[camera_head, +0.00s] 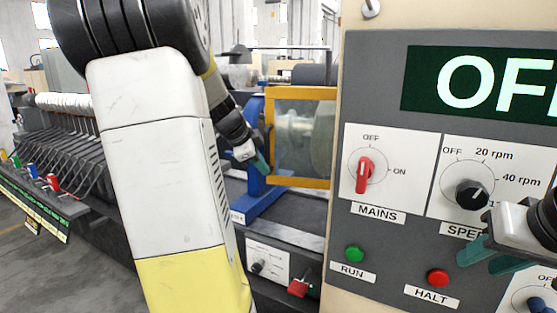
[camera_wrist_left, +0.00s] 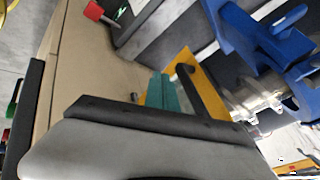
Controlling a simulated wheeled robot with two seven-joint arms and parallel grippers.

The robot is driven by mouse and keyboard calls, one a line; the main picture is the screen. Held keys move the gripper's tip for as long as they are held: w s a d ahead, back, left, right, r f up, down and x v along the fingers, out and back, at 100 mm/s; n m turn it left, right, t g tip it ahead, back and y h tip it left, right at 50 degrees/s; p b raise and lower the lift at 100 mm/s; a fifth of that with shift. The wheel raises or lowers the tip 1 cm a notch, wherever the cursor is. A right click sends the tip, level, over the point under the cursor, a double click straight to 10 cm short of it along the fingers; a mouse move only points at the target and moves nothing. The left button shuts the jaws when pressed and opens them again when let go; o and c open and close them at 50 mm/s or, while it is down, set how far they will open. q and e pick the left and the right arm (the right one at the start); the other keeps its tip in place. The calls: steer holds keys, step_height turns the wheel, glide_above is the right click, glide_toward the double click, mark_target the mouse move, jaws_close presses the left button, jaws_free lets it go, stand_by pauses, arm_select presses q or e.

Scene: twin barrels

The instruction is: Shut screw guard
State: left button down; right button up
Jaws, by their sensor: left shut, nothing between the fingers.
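The screw guard (camera_head: 300,93) is a clear panel in a yellow frame, in the middle of the head view, partly hidden on its right by the control cabinet. My left gripper (camera_head: 262,165) has teal fingers, is shut and empty, and is at the guard's left edge. In the left wrist view the teal fingers (camera_wrist_left: 162,93) are beside the yellow frame (camera_wrist_left: 205,88) and a dark bent handle (camera_wrist_left: 188,73). I cannot tell whether they touch. My right gripper (camera_head: 488,258) is in front of the control panel at the right, fingers apart, nothing seen between them.
The control panel (camera_head: 400,130) fills the right, with a red MAINS switch (camera_head: 364,175), a green RUN button (camera_head: 354,254) and a red HALT button (camera_head: 438,278). A blue machine part (camera_head: 262,200) stands by the guard. My left arm hides much of the left.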

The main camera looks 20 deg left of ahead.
arm_select(q)
steer(key=shift+w+a, duration=0.25)
steer(key=shift+w, duration=0.35)
steer(key=shift+w+a, duration=0.25)
steer(key=shift+w, duration=0.35)
steer(key=shift+w, duration=0.1)
steer(key=w, duration=0.1)
steer(key=w+a+m+h, duration=0.1)
steer(key=w, duration=0.1)
steer(key=w+a+m, duration=0.1)
steer(key=shift+w+a+g, duration=0.1)
steer(key=shift+w+g, duration=0.2)
steer(key=shift+w, duration=0.05)
